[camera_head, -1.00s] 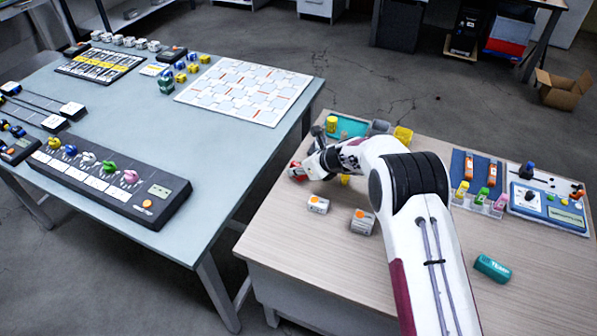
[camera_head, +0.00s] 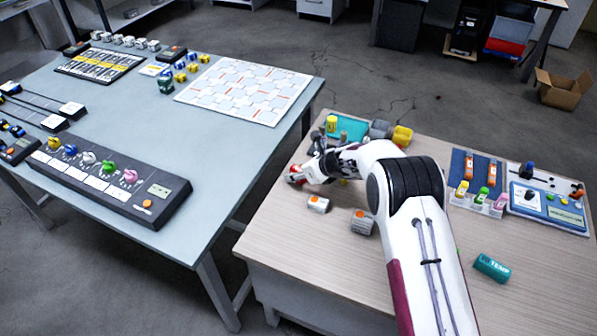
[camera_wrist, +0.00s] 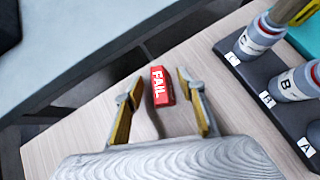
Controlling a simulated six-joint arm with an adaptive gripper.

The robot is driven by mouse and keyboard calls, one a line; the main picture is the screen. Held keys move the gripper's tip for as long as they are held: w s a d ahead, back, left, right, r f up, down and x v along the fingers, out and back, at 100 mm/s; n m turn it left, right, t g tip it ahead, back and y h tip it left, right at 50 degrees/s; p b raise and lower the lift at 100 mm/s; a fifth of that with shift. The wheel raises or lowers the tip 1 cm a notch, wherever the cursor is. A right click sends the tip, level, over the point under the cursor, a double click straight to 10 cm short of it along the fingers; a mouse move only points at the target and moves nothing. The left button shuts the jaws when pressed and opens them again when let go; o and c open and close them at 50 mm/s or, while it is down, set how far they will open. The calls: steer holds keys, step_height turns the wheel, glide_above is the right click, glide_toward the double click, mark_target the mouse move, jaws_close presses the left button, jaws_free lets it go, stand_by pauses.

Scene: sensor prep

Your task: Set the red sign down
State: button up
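The red sign (camera_wrist: 161,86) has white FAIL lettering. In the wrist view it appears to lie on the wood-topped table between the fingers of my gripper (camera_wrist: 160,80). A gap shows on each side of the sign, so the fingers are open and apart from it. In the head view the red sign (camera_head: 295,169) is a small red patch near the table's left edge, partly hidden by my gripper (camera_head: 300,175).
A dark rack with labelled slots holds grey cylinders (camera_wrist: 262,32) right of my gripper. A teal TEMP block (camera_head: 491,267) lies at the right. The table's left edge is close.

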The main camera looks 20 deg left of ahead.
steer(key=shift+r, duration=0.1)
steer(key=shift+v, duration=0.9)
steer(key=v, duration=1)
steer(key=shift+d, duration=0.1)
stand_by(0.3)
steer(key=shift+r, duration=0.1)
